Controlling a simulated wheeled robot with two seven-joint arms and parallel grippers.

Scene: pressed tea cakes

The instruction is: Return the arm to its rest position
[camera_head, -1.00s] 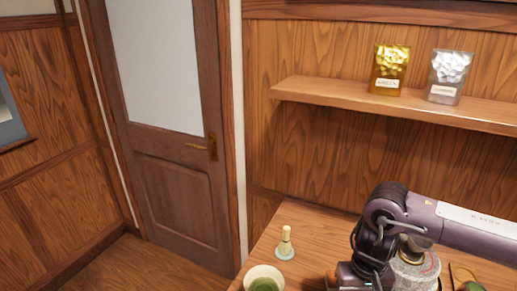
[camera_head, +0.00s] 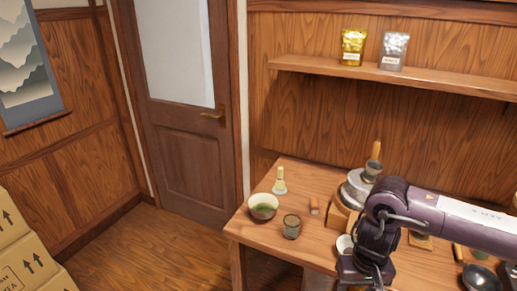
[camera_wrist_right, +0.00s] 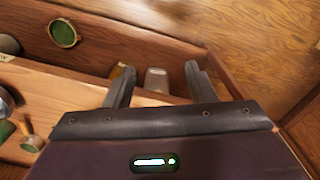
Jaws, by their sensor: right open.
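My right arm (camera_head: 455,222) comes in from the right in the head view, above the front part of the wooden table. Its gripper end hangs down at the bottom edge of that view, and the fingertips are cut off there. In the right wrist view my right gripper (camera_wrist_right: 160,70) has its two fingers apart with nothing held between them. A blurred gold item and a silver-grey item (camera_wrist_right: 156,78) show beyond the fingers, apart from them. My left gripper is not in view.
On the table (camera_head: 250,235) stand a bowl with green content (camera_head: 263,207), a whisk on a stand (camera_head: 280,184), a dark cup (camera_head: 291,228) and a grey mill (camera_head: 354,190). A dark bowl (camera_head: 482,278) is at right. Gold (camera_head: 353,46) and silver (camera_head: 393,50) bags stand on the shelf. Cartons (camera_head: 28,262) are at left.

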